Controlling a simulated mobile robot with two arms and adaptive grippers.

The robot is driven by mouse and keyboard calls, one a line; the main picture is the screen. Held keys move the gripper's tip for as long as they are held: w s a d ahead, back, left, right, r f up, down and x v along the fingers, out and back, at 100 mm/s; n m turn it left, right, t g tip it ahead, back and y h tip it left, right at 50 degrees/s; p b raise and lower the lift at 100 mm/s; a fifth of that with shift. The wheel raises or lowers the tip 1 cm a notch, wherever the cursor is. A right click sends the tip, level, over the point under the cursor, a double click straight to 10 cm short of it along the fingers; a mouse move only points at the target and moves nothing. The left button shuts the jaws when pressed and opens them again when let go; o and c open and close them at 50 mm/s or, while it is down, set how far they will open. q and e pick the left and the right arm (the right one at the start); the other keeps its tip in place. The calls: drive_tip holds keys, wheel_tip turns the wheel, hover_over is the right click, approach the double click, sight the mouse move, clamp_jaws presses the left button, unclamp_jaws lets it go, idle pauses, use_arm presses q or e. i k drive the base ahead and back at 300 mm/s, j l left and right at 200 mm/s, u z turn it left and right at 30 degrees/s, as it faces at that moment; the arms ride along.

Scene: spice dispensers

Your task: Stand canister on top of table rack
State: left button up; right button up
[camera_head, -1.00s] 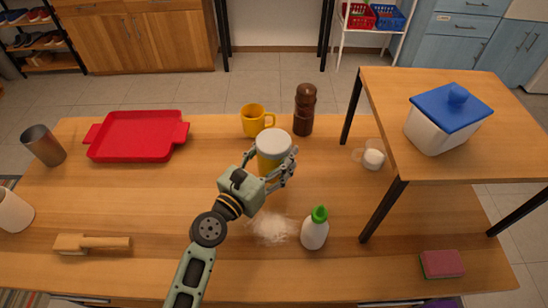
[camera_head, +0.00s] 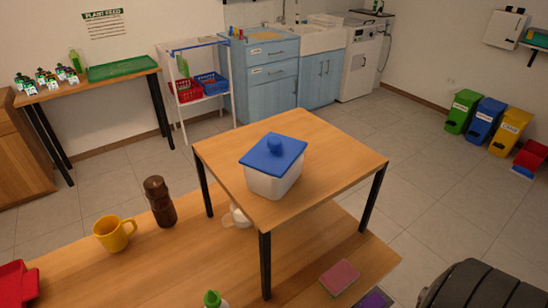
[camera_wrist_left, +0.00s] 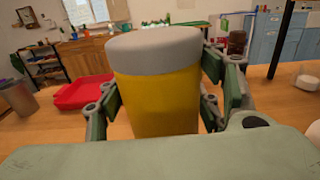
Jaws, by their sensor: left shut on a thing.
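The canister (camera_wrist_left: 160,95), with a yellow body and a grey lid, stands upright between the fingers of my left gripper (camera_wrist_left: 163,100) in the left wrist view. The fingers are shut on its two sides. Its base is hidden behind the gripper body, so I cannot tell if it touches the table. The table rack (camera_head: 340,155) is a raised wooden top on black legs, on the right part of the table in the head view. The canister and both grippers are out of the head view.
A white container with a blue lid (camera_head: 272,165) sits mid-left on the rack top; bare wood lies around it. A white cup (camera_head: 238,216) is under the rack. A brown grinder (camera_head: 159,201), a yellow mug (camera_head: 114,233) and a green-capped bottle (camera_head: 214,299) stand left of it.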

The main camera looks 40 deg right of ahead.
sight(339, 153)
drive_tip(key=k+l, duration=0.1)
drive_tip(key=l, duration=0.3)
drive_tip(key=k+l, duration=0.15)
drive_tip(key=l, duration=0.25)
drive_tip(key=k+l, duration=0.1)
drive_tip(key=l, duration=0.3)
drive_tip(key=k+l, duration=0.1)
drive_tip(key=l, duration=0.3)
drive_tip(key=k+l, duration=0.15)
drive_tip(key=l, duration=0.3)
